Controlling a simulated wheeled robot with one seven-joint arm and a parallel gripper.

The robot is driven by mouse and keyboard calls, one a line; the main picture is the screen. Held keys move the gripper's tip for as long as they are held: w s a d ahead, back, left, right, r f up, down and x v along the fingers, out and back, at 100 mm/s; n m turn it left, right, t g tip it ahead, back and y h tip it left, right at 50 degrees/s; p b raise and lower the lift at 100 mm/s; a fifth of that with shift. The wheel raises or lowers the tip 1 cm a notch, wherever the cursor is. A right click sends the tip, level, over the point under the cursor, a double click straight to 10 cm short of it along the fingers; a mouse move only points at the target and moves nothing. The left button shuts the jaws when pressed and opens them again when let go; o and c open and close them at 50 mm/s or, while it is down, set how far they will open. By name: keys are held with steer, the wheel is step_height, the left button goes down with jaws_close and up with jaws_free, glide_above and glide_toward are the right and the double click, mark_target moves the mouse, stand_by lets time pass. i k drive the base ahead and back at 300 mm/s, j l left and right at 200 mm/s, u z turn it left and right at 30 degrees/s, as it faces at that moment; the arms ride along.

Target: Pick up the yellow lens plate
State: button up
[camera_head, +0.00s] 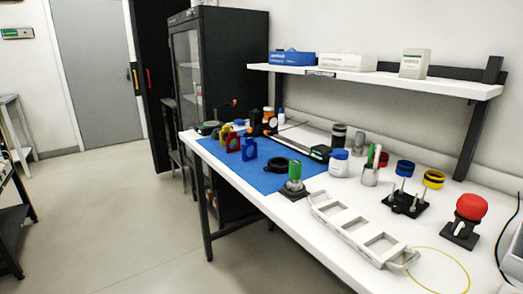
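A small yellow plate (224,134) stands on the blue mat (262,181) at the left part of the bench. It is partly hidden behind a red plate (233,142), and a blue plate (249,149) stands to the right of the red one. The plates look upright and close together; whether they touch I cannot tell. A yellow ring on a post (434,179) also stands at the right of the bench, away from the plates. My gripper is not in view.
A black ring (276,165) and a green-topped mount (295,178) are right of the plates. Behind stand dark optical parts and a rail (305,147). A white slotted rack (352,229) lies at the front. A shelf (370,79) overhangs the back. Floor (120,220) left of the bench is clear.

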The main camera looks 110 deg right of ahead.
mark_target(223, 133)
steer(key=z, duration=4.25)
